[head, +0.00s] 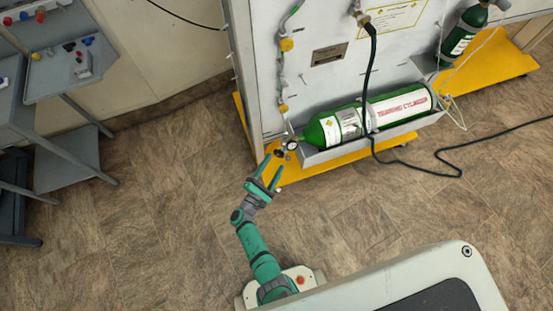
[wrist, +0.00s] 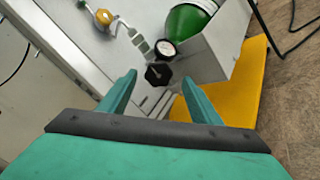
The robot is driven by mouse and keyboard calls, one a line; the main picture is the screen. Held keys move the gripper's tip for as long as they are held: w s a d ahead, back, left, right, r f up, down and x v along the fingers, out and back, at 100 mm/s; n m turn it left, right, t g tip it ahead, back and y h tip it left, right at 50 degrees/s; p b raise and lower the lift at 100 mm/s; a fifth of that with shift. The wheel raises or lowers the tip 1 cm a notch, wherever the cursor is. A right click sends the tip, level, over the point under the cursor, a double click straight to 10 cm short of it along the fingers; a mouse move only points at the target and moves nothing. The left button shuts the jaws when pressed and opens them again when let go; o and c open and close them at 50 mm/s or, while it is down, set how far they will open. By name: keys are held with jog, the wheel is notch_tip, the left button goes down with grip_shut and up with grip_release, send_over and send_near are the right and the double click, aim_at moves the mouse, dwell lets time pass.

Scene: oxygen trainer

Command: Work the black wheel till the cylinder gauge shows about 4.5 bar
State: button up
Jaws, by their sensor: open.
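The black wheel (wrist: 158,73) shows in the wrist view, ahead of my gripper (wrist: 160,90) and between the lines of its two fingers. In the head view the wheel (head: 279,153) is small, just beyond the fingertips. My gripper (head: 270,171) is open, with nothing between its fingers. I cannot tell the exact gap to the wheel. The round cylinder gauge (wrist: 165,48) sits right behind the wheel, and it also shows in the head view (head: 292,145). Its needle is too small to read. The green training cylinder (head: 345,123) lies on its side in a grey cradle.
The panel (head: 335,55) stands on a yellow base (head: 290,176). An orange-fitted hose line (head: 286,45) runs down the panel near the wheel. A black hose (head: 371,85) crosses the cylinder and trails on the floor. A grey cart (head: 60,130) stands left. Floor between is clear.

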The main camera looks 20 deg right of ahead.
jog(key=v, duration=0.6)
jog(key=shift+s+a, duration=0.2)
jog(key=shift+a, duration=0.15)
dwell(1.0)
